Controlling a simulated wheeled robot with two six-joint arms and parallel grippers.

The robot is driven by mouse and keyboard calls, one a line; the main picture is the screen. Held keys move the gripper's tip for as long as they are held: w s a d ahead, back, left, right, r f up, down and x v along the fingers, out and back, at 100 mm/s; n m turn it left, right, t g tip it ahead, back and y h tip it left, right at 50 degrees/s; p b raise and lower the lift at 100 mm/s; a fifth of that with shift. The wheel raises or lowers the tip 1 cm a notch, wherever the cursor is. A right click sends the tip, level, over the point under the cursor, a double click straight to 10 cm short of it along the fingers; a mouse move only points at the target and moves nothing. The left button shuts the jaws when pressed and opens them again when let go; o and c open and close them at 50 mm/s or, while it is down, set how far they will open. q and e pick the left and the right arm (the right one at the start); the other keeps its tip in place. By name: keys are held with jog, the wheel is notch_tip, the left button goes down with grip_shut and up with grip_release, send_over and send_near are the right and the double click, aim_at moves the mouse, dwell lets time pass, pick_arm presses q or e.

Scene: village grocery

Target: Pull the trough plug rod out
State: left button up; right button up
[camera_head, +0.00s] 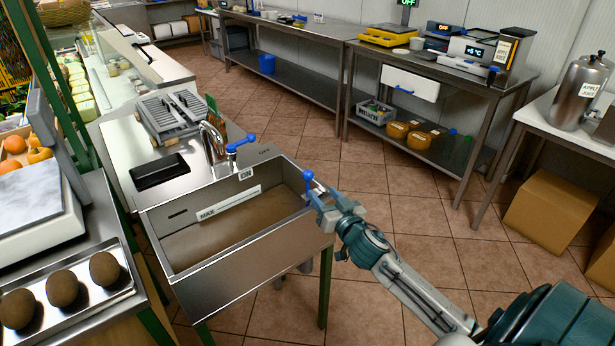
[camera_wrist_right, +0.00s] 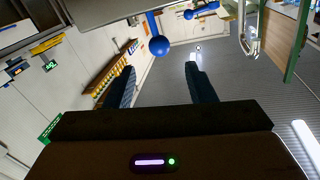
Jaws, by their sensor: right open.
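The steel trough (camera_head: 225,262) stands in front of me, with a MAX label on its inner back wall and a brownish surface inside. The plug rod's blue ball knob (camera_head: 308,175) shows at the trough's right end; the lower rod is hidden or hard to see. My right gripper (camera_head: 322,203) is at that right rim, close beside the knob. In the right wrist view the blue knob (camera_wrist_right: 159,46) lies between the lines of the two open fingers, just past their tips. A gap shows on each side, so the fingers do not grip it. My left gripper is not in view.
A tap (camera_head: 212,141) with a blue lever (camera_head: 240,143) and an ON tag stands behind the trough. A tray with brown round items (camera_head: 62,288) and a scale are at left. Steel tables line the back. Tiled floor right of the trough is free.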

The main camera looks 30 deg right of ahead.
aim_at(311, 178)
jog(key=w+p, duration=0.1)
jog(key=w, duration=0.1)
jog(key=w+p, duration=0.1)
jog(key=w, duration=0.2)
jog(key=w+d+p, duration=0.1)
jog(key=w, duration=0.1)
jog(key=shift+w+r, duration=0.1)
jog(key=shift+w, duration=0.2)
jog(key=shift+w+d+p, duration=0.1)
jog(key=shift+w+p, duration=0.25)
jog(key=shift+w, duration=0.55)
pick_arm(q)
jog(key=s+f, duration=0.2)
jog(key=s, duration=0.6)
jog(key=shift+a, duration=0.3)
pick_arm(e)
jog(key=shift+w+f, duration=0.2)
jog(key=shift+w, duration=0.25)
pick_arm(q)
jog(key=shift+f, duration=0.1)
